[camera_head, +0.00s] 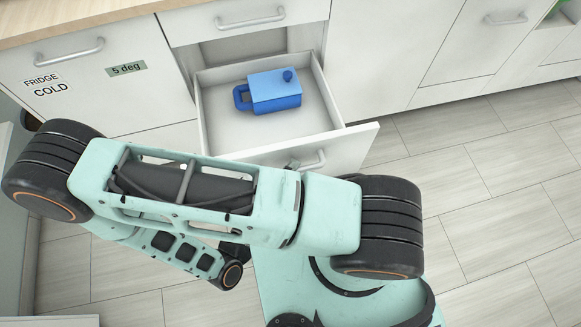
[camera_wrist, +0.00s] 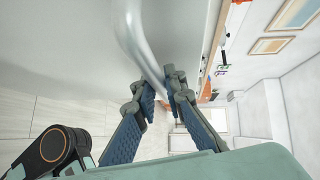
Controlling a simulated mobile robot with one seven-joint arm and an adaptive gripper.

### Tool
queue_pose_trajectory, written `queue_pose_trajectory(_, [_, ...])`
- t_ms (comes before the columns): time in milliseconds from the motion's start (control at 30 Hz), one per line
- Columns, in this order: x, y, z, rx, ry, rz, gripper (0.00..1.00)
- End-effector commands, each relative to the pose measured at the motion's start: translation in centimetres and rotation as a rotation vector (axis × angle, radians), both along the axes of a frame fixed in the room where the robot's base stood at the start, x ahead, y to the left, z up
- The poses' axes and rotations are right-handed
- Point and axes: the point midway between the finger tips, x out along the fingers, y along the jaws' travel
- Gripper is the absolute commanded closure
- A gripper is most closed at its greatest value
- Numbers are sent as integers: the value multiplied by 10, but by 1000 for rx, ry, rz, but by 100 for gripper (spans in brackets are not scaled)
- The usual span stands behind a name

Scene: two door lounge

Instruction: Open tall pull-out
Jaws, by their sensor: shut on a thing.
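The white pull-out (camera_head: 360,142) stands open from the cabinet, drawn well out in the head view. Its curved metal handle (camera_head: 313,162) is on the front face, partly hidden by my arm. A blue box-shaped container (camera_head: 275,92) with a side handle and a knob on top sits inside. In the wrist view the silver handle (camera_wrist: 142,45) runs down between the two fingers of my gripper (camera_wrist: 169,97). The gripper is shut on this handle. In the head view my arm hides most of the gripper.
A closed drawer (camera_head: 250,18) is above the pull-out. A closed door (camera_head: 100,75) labelled "FRIDGE COLD" and "5 deg" is at left. The tiled floor (camera_head: 500,190) at right is clear.

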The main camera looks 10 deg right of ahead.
Motion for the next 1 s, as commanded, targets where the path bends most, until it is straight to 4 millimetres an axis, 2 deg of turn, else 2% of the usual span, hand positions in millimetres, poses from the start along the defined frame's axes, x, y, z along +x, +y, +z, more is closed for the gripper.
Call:
queue_pose_trajectory(167, [0,1,0,1,-1,3,100])
queue_pose_trajectory(200, [1,1,0,1,-1,3,85])
queue_pose_trajectory(333, [1,1,0,1,0,3,72])
queue_pose_trajectory(667, [-1,2,0,1,1,2,72])
queue_pose_trajectory(833, [-13,16,2,2,1,5,72])
queue_pose_trajectory(1000, [-35,36,5,7,5,3,72])
